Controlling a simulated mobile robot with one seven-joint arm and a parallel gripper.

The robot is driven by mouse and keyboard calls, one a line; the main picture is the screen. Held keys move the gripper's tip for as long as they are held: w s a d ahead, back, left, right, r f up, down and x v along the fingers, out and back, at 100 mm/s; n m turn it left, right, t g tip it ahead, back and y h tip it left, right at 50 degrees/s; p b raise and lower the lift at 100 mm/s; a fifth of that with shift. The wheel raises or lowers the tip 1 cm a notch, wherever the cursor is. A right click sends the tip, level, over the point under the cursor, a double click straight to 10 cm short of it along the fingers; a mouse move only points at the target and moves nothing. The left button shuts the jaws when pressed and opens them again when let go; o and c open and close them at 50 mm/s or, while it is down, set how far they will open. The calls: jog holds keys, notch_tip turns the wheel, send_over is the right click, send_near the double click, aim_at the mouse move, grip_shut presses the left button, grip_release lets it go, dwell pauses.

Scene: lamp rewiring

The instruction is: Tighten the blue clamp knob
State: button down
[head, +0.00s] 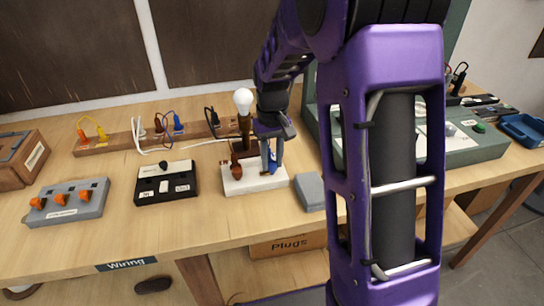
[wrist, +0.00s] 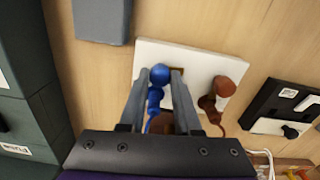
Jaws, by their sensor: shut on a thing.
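The blue clamp knob (head: 272,165) is on a white base plate (head: 240,188) under the lamp, and it shows in the wrist view (wrist: 160,75) with a rounded blue end. My gripper (head: 271,168) points down over the plate. Its two grey fingers (wrist: 160,78) stand on either side of the knob and are shut on it. The lamp has a white bulb (head: 243,99) on a brown stem. A red-brown knob or plug (wrist: 223,88) sits on the same plate beside the blue one. The fingers partly hide the blue knob's lower part.
A black switch box (head: 166,183) and a grey box with orange knobs (head: 68,203) stand to the left. A grey block (head: 309,191) lies close right of the plate. A socket strip (head: 115,140) with plugs runs behind. A green panel (head: 475,146) stands at right.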

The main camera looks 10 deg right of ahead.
jog(key=m+p, duration=0.1)
jog(key=m, duration=0.3)
jog(key=shift+r+m, duration=0.1)
jog(key=shift+m, duration=0.2)
jog(key=m+p, duration=0.2)
jog(key=m, duration=0.3)
jog(key=shift+m, duration=0.3)
jog(key=m+p, duration=0.1)
jog(key=m, duration=0.3)
jog(key=m+p, duration=0.1)
jog(key=m, duration=0.3)
jog(key=shift+w+m, duration=0.1)
jog(key=shift+m, duration=0.5)
jog(key=c, duration=0.9)
grip_release()
